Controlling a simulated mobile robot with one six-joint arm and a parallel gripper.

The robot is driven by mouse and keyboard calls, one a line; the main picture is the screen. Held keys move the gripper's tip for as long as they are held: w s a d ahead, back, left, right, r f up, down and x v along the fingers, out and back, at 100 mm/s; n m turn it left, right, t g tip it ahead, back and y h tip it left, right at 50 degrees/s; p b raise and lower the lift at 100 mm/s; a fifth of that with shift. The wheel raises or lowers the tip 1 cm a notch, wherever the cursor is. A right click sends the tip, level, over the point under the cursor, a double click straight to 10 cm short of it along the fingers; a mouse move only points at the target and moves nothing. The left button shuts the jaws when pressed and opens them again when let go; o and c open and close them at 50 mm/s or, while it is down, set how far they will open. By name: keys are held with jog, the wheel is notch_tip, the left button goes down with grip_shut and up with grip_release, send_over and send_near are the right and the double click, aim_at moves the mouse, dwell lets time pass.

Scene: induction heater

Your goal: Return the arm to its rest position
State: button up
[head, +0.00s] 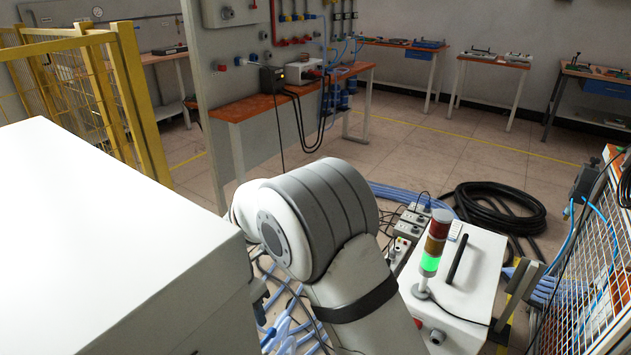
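My arm (320,225) shows in the head view at the lower middle, as white and grey links with a black band around one of them. It is bent, and its far part goes behind the large white box at the left. My gripper is not in view, so I cannot see whether it holds anything. A white cabinet (472,275) with a black handle stands just right of the arm. A signal tower (434,245) on it has its green segment lit.
The large white box (110,230) fills the lower left, close to the arm. Blue hoses and a black cable coil (500,210) lie on the floor. A yellow fence (125,100) stands at the left and a mesh panel (590,270) at the right. Open floor (440,150) lies beyond.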

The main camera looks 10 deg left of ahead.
jog(key=w+d+r+m+t+y+p, duration=0.15)
jog(key=d+r+m+p, duration=0.35)
jog(key=d+r+m, duration=1.2)
jog(key=s+d+r+m+p, duration=0.1)
jog(key=s+d+r+m, duration=0.3)
jog(key=d, duration=0.3)
jog(key=s+d+r+m+t+p, duration=0.1)
jog(key=s+d+r+m+p, duration=0.1)
jog(key=s+d+r+m, duration=0.2)
jog(key=s+d+r+m+t+p, duration=0.1)
jog(key=s+d+r+m, duration=0.3)
jog(key=d, duration=0.5)
jog(key=shift+s+d+r+m+p, duration=0.15)
jog(key=shift+s+d+m+p, duration=0.15)
jog(key=shift+s+m+p, duration=0.5)
jog(key=shift+w+y, duration=0.2)
jog(key=shift+y, duration=0.05)
